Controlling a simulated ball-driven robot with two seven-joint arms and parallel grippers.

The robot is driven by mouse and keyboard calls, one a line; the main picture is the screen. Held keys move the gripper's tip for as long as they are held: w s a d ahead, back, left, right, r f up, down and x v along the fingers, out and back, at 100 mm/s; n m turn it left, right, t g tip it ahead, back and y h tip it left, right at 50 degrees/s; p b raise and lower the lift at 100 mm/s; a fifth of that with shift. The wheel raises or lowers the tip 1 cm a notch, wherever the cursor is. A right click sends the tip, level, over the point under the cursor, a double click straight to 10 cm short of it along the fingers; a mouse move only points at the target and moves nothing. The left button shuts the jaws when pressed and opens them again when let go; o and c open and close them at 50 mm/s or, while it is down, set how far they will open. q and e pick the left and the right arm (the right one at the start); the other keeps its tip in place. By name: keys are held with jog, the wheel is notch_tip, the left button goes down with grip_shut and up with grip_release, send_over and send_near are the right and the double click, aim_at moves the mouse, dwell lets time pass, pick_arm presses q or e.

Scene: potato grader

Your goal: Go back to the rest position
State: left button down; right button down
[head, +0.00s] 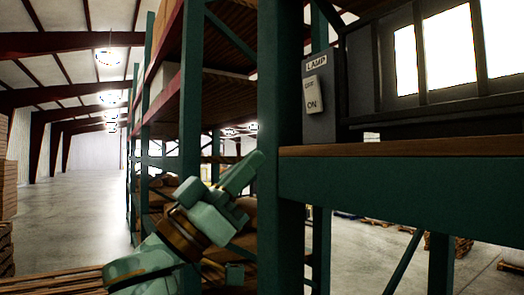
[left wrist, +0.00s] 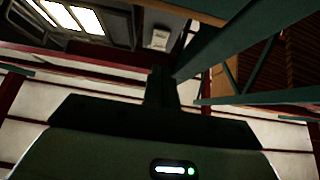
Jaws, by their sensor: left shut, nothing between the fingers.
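My left gripper (head: 243,172) is raised in front of the green rack in the head view, pointing up and to the right. Its fingers are together and hold nothing. The left wrist view shows the shut fingers (left wrist: 162,88) from behind, dark against the rack and ceiling. To the right of the gripper in the head view is the lamp switch box (head: 319,95), with a label reading LAMP and a light rocker marked ON. The gripper is apart from it, with a green upright between them in the picture. My right gripper is in neither view.
A green rack upright (head: 281,120) stands close to my left gripper. A wooden-topped bench (head: 400,148) with a green beam extends to the right, carrying a dark frame with bright panels (head: 440,55). Open concrete floor (head: 85,205) lies at the left.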

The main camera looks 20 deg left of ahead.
pick_arm(q)
jog(key=shift+f, duration=0.4)
jog(key=shift+s, duration=0.1)
